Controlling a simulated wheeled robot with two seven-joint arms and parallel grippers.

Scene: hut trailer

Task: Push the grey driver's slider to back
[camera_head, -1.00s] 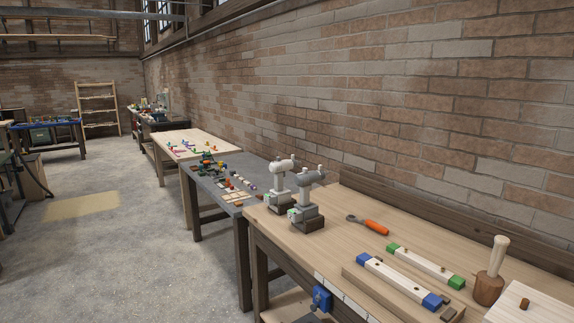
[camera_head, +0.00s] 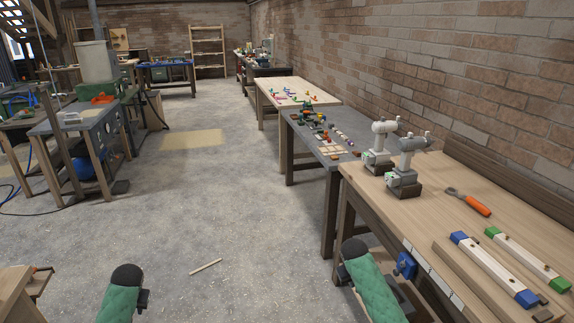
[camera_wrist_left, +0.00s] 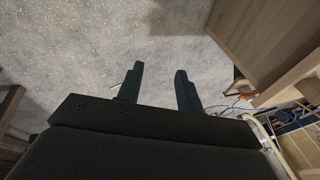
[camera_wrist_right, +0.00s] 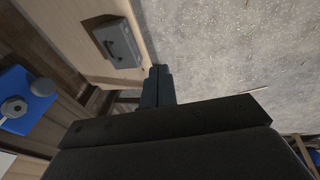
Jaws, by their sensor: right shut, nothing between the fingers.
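The grey driver (camera_head: 408,166) stands upright in a dark base on the near wooden bench, to the right in the head view. A paler, white driver (camera_head: 380,146) stands just behind it to the left. The slider on the grey driver is too small to make out. My right gripper (camera_wrist_right: 159,70) is shut and empty beside the front edge of the bench, apart from the driver. My left gripper (camera_wrist_left: 160,70) has its fingers apart with nothing between them, over the floor. Neither wrist view shows the grey driver.
The wooden bench (camera_head: 432,207) holds an orange-handled tool (camera_head: 468,202) and bars with blue and green ends. A blue vise (camera_head: 404,265) juts from its front. A grey table (camera_head: 297,130) adjoins it behind. The floor (camera_head: 230,240) left of the benches is open.

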